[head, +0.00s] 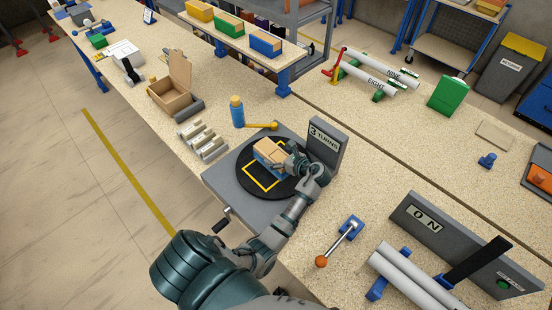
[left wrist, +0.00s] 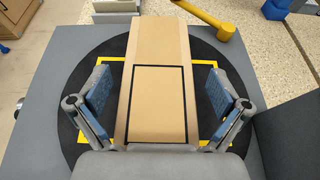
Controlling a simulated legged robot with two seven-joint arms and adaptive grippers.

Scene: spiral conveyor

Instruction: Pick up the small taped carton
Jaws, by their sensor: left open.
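The small tan carton (head: 271,147) sits on the round black turntable (head: 246,180), which has a yellow square outline. In the left wrist view the carton (left wrist: 158,45) lies lengthwise, with a thin black rectangle outlined on its near part. My left gripper (head: 277,156) is at the carton in the head view. In the left wrist view the gripper (left wrist: 157,88) is open, with one blue-padded finger on each side of the carton and a visible gap on both sides. The carton's near end is hidden by the gripper's body. My right gripper is out of view.
A grey upright panel reading "3 TURNS" (head: 326,143) stands close right of the turntable. A yellow handle (head: 262,126) and blue bottle (head: 237,111) are behind it.

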